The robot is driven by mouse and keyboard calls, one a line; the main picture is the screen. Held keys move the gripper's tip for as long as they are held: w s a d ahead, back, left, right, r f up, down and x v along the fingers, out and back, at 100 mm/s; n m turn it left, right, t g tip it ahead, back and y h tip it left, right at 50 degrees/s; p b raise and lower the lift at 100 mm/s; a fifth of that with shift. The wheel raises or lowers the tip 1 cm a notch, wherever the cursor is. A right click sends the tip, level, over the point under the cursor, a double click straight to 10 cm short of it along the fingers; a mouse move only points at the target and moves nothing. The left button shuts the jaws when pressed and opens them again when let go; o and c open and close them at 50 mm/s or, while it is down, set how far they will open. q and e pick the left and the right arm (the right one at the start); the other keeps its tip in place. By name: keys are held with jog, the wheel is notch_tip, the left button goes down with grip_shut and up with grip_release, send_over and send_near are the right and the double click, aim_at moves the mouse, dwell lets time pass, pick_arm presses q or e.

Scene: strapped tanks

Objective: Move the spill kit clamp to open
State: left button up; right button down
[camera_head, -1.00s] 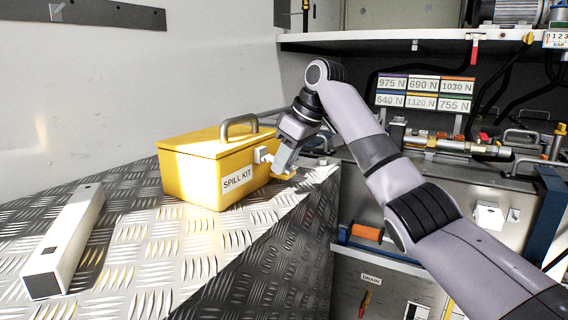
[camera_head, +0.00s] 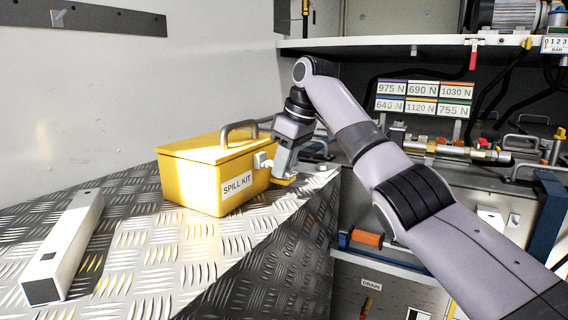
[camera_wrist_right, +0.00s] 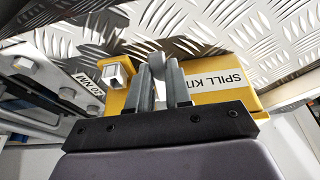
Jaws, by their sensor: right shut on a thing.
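The yellow spill kit box (camera_head: 205,180) stands on the metal tread plate in the head view, with a grey handle on its lid and a white SPILL KIT label. The spill kit clamp shows a pale block (camera_head: 262,160) on the box's right end. My right gripper (camera_head: 288,172) is at this end, pointing down, with a small yellow piece by its fingertips. In the right wrist view my right gripper (camera_wrist_right: 163,80) is shut on a grey part between its fingers, which looks like the clamp's lever. The fingers hide much of the clamp. My left gripper is out of view.
A white square bar (camera_head: 65,245) lies on the tread plate at the left. The plate's edge drops off right of the box. A shelf (camera_head: 420,44), force labels (camera_head: 424,96) and pipe fittings (camera_head: 450,150) are at the right. Free plate lies in front of the box.

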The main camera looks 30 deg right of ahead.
jog(key=c, duration=1)
grip_release()
jog(key=shift+c, duration=0.2)
jog(key=v, duration=0.7)
